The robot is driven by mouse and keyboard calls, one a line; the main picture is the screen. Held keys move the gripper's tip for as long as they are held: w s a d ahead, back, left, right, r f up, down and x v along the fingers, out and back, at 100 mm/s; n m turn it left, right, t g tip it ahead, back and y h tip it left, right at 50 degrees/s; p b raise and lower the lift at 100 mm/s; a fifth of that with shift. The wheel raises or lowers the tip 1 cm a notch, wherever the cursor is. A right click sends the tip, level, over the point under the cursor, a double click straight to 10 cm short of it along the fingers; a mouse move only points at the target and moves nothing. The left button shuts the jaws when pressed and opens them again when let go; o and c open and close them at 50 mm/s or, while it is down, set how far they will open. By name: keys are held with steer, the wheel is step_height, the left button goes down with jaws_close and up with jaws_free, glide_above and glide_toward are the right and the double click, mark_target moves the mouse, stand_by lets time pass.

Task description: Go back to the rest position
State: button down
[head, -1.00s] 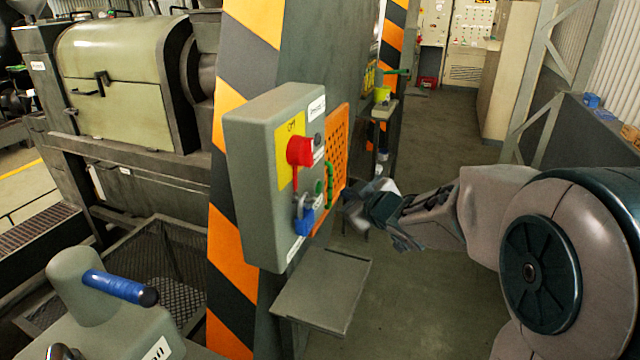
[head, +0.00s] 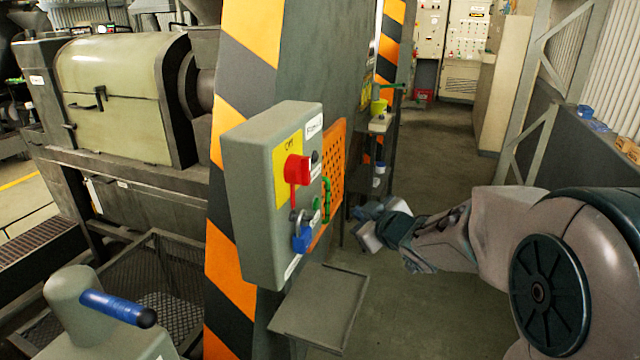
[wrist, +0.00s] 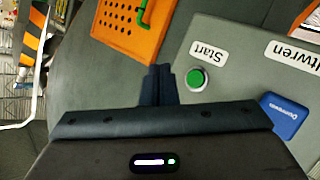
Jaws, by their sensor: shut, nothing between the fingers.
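My gripper (head: 366,228) is to the right of the grey control box (head: 262,215) in the head view, apart from it and out over the aisle floor. In the wrist view its dark fingers (wrist: 158,85) are together, with nothing visible between them. The box carries a red switch (head: 297,169) on a yellow plate, a blue padlock (head: 302,238) and a green button (head: 317,203). In the wrist view, the green button (wrist: 197,78), marked Start, is just right of the fingertips, and the blue padlock (wrist: 284,116) is farther right.
A striped orange and black pillar (head: 232,130) stands behind. A blue-handled lever (head: 118,308) is at front left. The aisle floor (head: 440,160) is clear.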

steer(key=s+d+f+m+g+h, duration=0.1)
steer(key=s+d+m+g+h, duration=0.2)
steer(key=s+d+m+h, duration=0.5)
steer(key=s+f+m+g+y, duration=0.1)
steer(key=s+f+g, duration=0.1)
steer(key=s, duration=0.8)
steer(key=s+f+m+g+y, duration=0.1)
steer(key=s+g, duration=0.3)
steer(key=s, duration=0.6)
steer(key=shift+s+a+f+g, duration=0.25)
steer(key=shift+f+g, duration=0.05)
steer(key=shift+f, duration=0.5)
